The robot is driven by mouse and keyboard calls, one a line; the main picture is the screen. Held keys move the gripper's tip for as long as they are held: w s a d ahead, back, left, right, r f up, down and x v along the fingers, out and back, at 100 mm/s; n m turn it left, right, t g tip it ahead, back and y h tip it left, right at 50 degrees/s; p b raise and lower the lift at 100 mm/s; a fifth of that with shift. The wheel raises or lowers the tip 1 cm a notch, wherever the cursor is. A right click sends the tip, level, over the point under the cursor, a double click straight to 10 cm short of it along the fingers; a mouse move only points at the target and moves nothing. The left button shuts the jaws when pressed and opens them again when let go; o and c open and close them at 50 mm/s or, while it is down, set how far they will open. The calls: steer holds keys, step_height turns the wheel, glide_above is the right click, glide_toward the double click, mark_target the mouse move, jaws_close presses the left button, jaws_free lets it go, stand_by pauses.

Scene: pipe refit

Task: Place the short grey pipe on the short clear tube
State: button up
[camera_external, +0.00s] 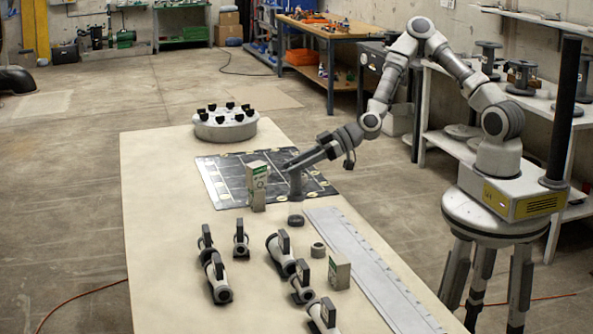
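My gripper (289,167) reaches down and left over the table, at the top of an upright grey pipe piece (296,185). Its fingers are too small to tell whether they are shut on the piece. The pipe piece stands above a dark round foot (296,221) on the table. A faint, see-through stretch between them looks like the short clear tube (296,208). I cannot tell whether pipe and tube touch.
A green-white box (257,186) stands close left of the pipe. A dark panel (215,176) lies behind. Several handled pipe fittings (217,279), a grey ring (318,250), another box (339,271) and a long pale strip (372,275) lie in front. A round holder (225,128) stands at the back.

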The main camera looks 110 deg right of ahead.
steer(key=o, duration=0.4)
steer(key=shift+o, duration=0.2)
steer(key=shift+r, duration=0.1)
steer(key=shift+r+p, duration=0.2)
steer(key=shift+p, duration=0.15)
steer(key=p+v, duration=0.1)
steer(key=v, duration=1.1)
steer(key=shift+f, duration=0.15)
